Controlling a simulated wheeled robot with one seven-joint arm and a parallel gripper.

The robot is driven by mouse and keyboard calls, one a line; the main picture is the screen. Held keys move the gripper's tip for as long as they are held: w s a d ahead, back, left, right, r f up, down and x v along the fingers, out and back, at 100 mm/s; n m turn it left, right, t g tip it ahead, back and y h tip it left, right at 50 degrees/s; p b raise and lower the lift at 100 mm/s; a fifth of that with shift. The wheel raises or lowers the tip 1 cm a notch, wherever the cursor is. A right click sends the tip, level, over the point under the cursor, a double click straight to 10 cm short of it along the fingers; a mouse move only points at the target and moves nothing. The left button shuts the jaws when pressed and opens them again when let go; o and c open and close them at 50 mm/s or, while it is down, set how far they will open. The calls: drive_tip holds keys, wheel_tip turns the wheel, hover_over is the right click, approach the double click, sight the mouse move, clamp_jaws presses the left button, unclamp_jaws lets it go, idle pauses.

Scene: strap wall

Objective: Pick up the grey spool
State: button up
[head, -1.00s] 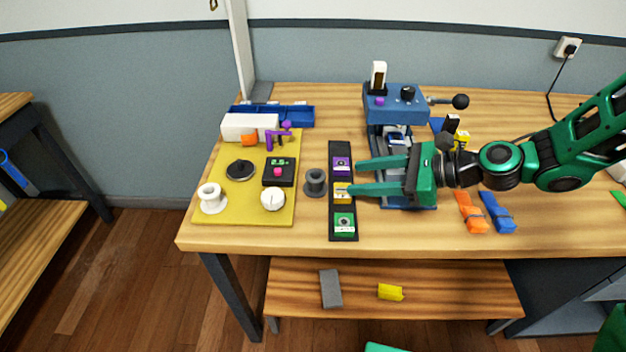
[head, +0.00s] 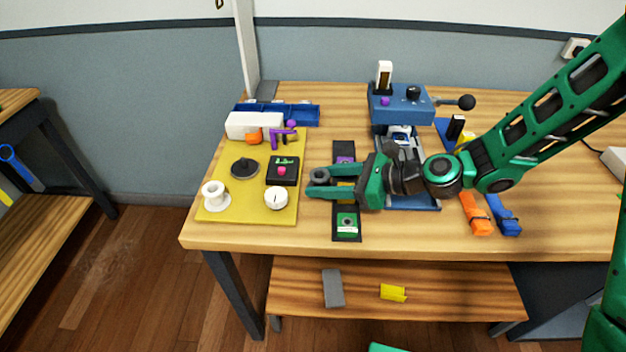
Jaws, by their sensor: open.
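My green gripper (head: 316,184) reaches in from the right, low over the table.
A dark strip (head: 345,236) with coloured blocks lies under my gripper. A blue press (head: 400,104) stands behind. Orange and blue straps lie to the right.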

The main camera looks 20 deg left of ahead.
drive_tip(key=shift+x, duration=0.8)
drive_tip(key=shift+c, duration=0.4)
drive_tip(key=c, duration=0.7)
drive_tip(key=shift+c, duration=0.2)
drive_tip(key=shift+r, duration=0.1)
